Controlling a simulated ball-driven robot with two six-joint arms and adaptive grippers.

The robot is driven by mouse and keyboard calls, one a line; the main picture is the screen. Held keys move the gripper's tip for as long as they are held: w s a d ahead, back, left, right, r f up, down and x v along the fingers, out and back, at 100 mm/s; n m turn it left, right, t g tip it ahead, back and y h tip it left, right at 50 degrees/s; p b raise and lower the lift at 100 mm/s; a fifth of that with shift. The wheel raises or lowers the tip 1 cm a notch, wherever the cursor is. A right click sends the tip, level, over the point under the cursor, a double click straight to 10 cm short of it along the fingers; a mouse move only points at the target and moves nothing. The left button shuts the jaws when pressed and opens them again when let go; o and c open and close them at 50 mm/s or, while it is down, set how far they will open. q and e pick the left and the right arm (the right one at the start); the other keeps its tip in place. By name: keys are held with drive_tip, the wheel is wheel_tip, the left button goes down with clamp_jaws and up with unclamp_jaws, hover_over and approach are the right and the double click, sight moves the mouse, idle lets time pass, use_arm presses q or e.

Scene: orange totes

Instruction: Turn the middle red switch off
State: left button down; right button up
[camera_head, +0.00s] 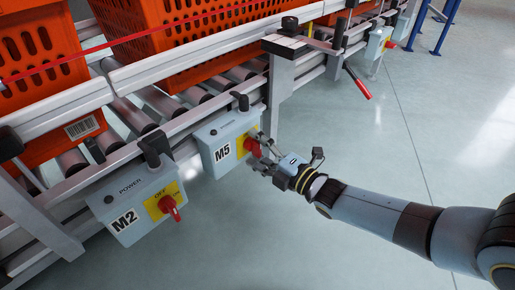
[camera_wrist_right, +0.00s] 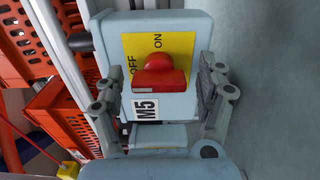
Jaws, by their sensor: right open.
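The middle red switch (camera_head: 252,147) sits on the yellow plate of the grey M5 box (camera_head: 222,133), which hangs on the conveyor's side rail. In the right wrist view the red switch (camera_wrist_right: 160,78) shows in front of the yellow OFF/ON plate (camera_wrist_right: 178,48); its bar lies across the picture, below the two words. My right gripper (camera_head: 262,149) is open at the M5 box. In the wrist view its fingers (camera_wrist_right: 160,88) stand on either side of the switch, with a gap on both sides. My left gripper is not in view.
The M2 box (camera_head: 128,222) with another red switch (camera_head: 170,207) hangs to the left. A third box (camera_head: 375,42) hangs far right. Orange totes (camera_head: 200,35) stand on the conveyor rollers. A red-handled lever (camera_head: 358,82) juts out right. The floor (camera_head: 330,150) in front is clear.

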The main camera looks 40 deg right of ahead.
drive_tip(key=s+d, duration=0.2)
drive_tip(key=s, duration=0.9)
drive_tip(key=shift+s, duration=0.4)
drive_tip(key=shift+d, duration=0.1)
